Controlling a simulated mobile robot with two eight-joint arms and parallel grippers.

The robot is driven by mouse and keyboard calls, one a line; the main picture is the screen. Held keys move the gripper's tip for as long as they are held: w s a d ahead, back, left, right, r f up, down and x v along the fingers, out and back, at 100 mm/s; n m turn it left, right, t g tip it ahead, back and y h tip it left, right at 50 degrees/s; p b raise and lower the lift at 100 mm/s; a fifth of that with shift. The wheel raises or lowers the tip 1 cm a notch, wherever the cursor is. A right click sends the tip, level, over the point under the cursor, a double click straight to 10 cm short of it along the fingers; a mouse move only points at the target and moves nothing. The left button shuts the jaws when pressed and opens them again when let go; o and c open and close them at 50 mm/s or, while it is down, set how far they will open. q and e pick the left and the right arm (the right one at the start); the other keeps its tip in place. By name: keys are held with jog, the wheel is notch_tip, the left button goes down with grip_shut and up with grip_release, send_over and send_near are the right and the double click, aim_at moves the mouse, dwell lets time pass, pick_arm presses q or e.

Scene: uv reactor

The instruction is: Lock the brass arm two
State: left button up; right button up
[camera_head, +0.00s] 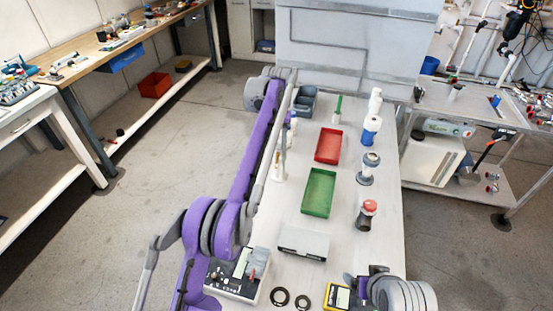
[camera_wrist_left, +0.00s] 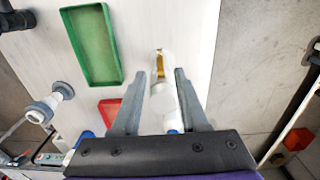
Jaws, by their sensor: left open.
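My left gripper (camera_wrist_left: 161,74) is open in the left wrist view, its two grey fingers either side of a white upright piece (camera_wrist_left: 163,105). A small brass-coloured part (camera_wrist_left: 160,62) shows at the end of that piece, just past the fingertips. I cannot tell whether the fingers touch it. In the head view a slim white post (camera_head: 279,168) stands left of the trays, beside my purple left arm; the arm hides much of that area and the gripper is hard to make out. My right gripper is not seen.
A green tray (camera_head: 319,193) and a red tray (camera_head: 328,146) lie along the table's middle. A blue-banded bottle (camera_head: 371,130), a grey-capped piece (camera_head: 368,168) and a red-topped piece (camera_head: 366,215) stand on the right.

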aim_at(276, 162)
pick_arm(q)
jog(key=f+b, duration=0.1)
jog(key=f, duration=0.4)
jog(key=shift+s+f, duration=0.1)
jog(key=shift+s, duration=0.1)
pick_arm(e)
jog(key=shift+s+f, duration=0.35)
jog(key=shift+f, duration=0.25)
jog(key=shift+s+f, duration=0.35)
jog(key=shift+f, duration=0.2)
pick_arm(q)
jog(key=shift+w+f, duration=0.15)
jog(key=shift+f, duration=0.55)
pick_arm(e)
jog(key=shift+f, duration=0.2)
pick_arm(q)
grip_shut()
